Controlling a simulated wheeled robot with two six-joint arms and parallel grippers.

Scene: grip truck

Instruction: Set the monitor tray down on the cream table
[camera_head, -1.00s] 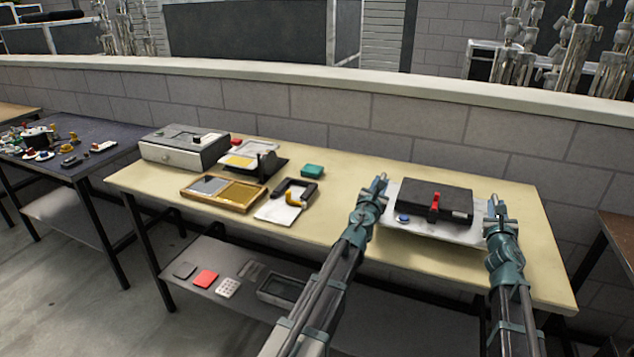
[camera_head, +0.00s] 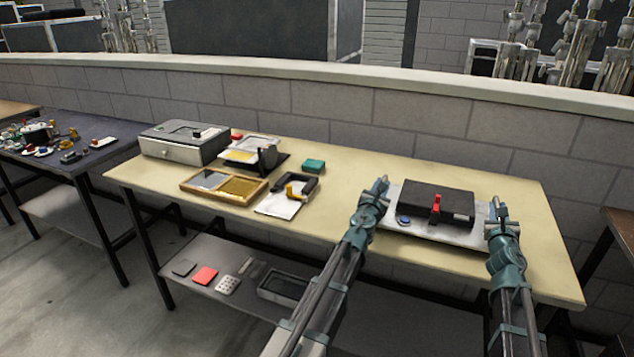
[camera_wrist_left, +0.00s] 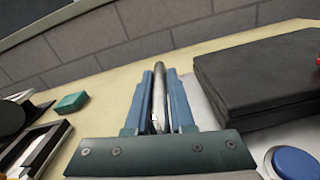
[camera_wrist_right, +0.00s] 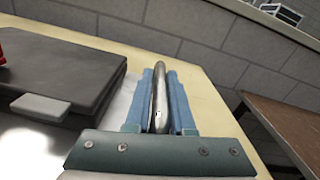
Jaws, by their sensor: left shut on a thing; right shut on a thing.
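The monitor tray (camera_head: 468,236) is a light grey flat tray carrying a black box with a red part (camera_head: 437,203) and a blue round button (camera_head: 404,220). It is over the right part of the cream table (camera_head: 335,220); I cannot tell whether its underside touches the top. My left gripper (camera_head: 381,188) is shut on the tray's left handle, a metal bar that shows in the left wrist view (camera_wrist_left: 159,95). My right gripper (camera_head: 496,207) is shut on the right handle, a metal bar in the right wrist view (camera_wrist_right: 159,95).
Left on the table are a grey drawer box (camera_head: 184,143), a wooden framed tray (camera_head: 224,187), a black clamp-like piece (camera_head: 303,186) and a teal block (camera_head: 314,165). A brick wall (camera_head: 330,110) runs behind. Bare tabletop lies right of the tray.

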